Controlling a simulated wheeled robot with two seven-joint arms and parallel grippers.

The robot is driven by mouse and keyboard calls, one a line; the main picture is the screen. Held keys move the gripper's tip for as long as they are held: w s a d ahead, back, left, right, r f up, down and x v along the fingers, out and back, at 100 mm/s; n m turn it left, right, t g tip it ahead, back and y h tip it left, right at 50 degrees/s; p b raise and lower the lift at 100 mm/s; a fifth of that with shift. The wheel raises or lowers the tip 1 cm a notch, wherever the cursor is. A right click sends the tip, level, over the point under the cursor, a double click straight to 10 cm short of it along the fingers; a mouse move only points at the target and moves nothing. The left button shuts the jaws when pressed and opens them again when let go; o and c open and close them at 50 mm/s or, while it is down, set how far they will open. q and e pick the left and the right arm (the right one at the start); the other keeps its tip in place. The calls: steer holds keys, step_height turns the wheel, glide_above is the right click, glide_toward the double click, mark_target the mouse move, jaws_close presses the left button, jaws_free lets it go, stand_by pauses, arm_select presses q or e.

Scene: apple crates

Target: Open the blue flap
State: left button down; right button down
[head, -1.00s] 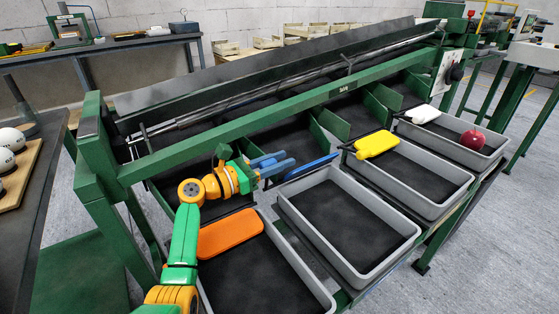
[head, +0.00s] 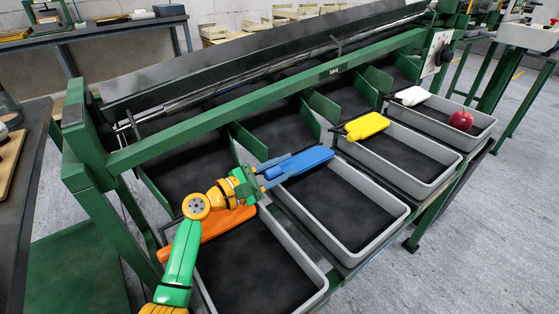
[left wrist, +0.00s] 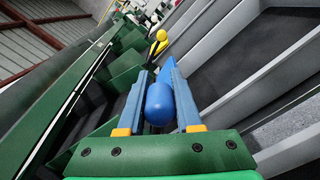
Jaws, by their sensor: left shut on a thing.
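The blue flap (head: 308,164) reaches over the back end of the second grey crate (head: 380,238), lying nearly flat with its broad face showing. My left gripper (head: 272,168) comes in from the left and is at the flap's left end. In the left wrist view the rounded blue end of the flap (left wrist: 159,104) sits between the two blue fingers (left wrist: 160,92), which are shut on it. The gripper hides how the flap joins the green frame. My right gripper is in neither view.
An orange flap (head: 215,231) lies low behind my left arm, at the nearest crate (head: 318,300). A yellow flap (head: 366,126) is over the third crate (head: 440,180). The farthest crate holds a red apple (head: 461,120) beside a white flap (head: 412,96). A green rail (head: 270,101) runs above.

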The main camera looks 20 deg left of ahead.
mark_target(287, 192)
arm_select(q)
steer(key=shift+s+d+f+m+b, duration=0.15)
steer(key=shift+d+f+m+b, duration=0.15)
steer(key=shift+f+m, duration=0.4)
steer(key=shift+d+f+m, duration=0.1)
steer(key=shift+f+m, duration=0.05)
steer(key=shift+m, duration=0.25)
steer(key=shift+s+d+f+b, duration=0.15)
steer(key=shift+f+b, duration=0.15)
steer(key=shift+f, duration=0.2)
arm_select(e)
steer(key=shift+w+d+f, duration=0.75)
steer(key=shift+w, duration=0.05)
arm_select(q)
steer(key=shift+d, duration=0.1)
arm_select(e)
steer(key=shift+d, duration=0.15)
arm_select(q)
steer(key=c, duration=0.7)
jaws_free()
steer(key=shift+o, duration=0.5)
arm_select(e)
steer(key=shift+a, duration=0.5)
